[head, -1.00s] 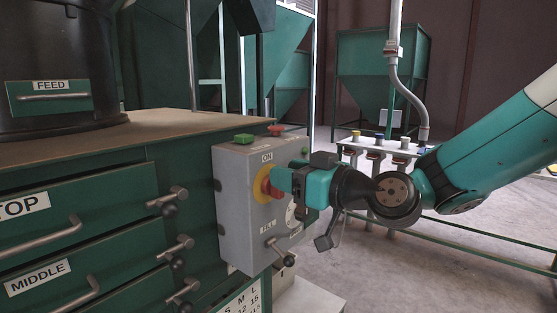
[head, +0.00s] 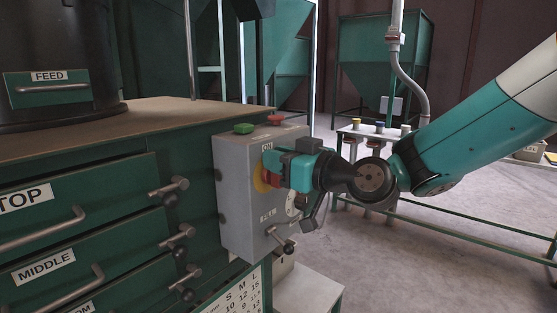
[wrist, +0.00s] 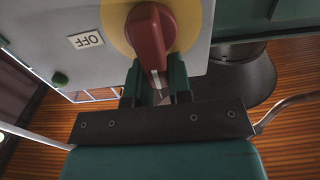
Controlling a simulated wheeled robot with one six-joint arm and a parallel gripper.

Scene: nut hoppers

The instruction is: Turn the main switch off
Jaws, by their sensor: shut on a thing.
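The main switch is a red knob (wrist: 150,38) on a yellow disc (wrist: 114,14), on the front of a grey control box (head: 240,225). The knob has a white mark at its end, towards my gripper in the wrist view. An OFF label (wrist: 86,40) sits beside the disc, upside down in that view. An ON label (head: 267,147) is above the disc in the head view. My gripper (head: 270,172) is at the knob, its fingers (wrist: 155,85) shut on the knob's end. In the head view the gripper hides much of the knob.
A green button (head: 243,128) and a red button (head: 276,119) are on top of the box. A lever with a dark ball (head: 288,246) sticks out below, near the FILL label. Drawers with handles (head: 45,232) are at left. A rack (head: 380,132) stands behind my arm.

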